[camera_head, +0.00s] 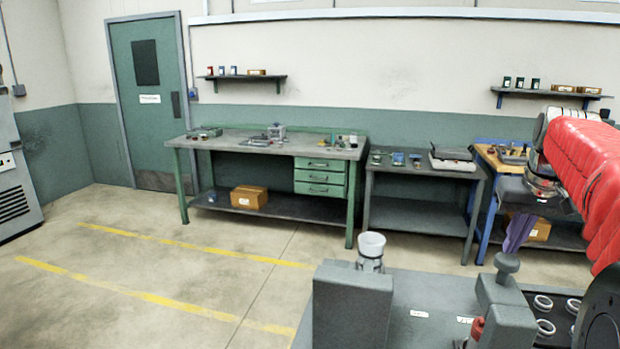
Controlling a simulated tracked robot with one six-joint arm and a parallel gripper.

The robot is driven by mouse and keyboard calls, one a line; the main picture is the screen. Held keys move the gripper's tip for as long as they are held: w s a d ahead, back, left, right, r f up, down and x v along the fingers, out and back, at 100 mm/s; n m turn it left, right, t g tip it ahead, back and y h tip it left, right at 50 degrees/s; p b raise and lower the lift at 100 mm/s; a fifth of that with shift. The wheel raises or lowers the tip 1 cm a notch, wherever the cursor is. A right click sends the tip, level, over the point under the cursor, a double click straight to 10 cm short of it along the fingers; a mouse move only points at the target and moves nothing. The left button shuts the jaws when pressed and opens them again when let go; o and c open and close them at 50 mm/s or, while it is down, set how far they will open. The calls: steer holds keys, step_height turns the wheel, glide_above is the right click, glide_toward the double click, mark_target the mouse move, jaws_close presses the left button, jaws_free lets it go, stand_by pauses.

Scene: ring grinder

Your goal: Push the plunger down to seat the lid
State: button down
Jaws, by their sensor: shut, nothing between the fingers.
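The plunger (507,263) is a grey knob on a short stem. It stands upright in a dark grey block on the near bench. My gripper (511,248) hangs from the red-sleeved arm at the right, with its purplish fingers pointing down. The fingers are shut and empty, and their tips are just above the knob. I cannot tell whether they touch it. I cannot make out the lid; it may be hidden in or behind the block.
A black tray (562,291) with several pale rings lies at the right. A red handle (477,328) juts beside the plunger block. Workbenches line the back wall; the floor at left is clear.

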mark_target(509, 258)
steer(key=shift+f, duration=2.2)
steer(key=shift+r, duration=0.1)
steer(key=shift+r, duration=4.65)
steer(key=s+a+f+n+t, duration=0.1)
steer(key=s+a+f, duration=0.2)
steer(key=s+a, duration=0.35)
steer(key=s+a+f+n, duration=0.15)
steer(key=s+a, duration=0.25)
steer(key=a, duration=0.6)
steer(key=s+a+f+t, duration=0.1)
steer(key=s+a+f, duration=0.8)
steer(key=s+f, duration=0.4)
steer(key=shift+s+f+y, duration=0.2)
steer(key=shift+f+y, duration=0.2)
steer(key=shift+f, duration=0.2)
steer(key=shift+a+n, duration=0.1)
steer(key=shift+n, duration=0.15)
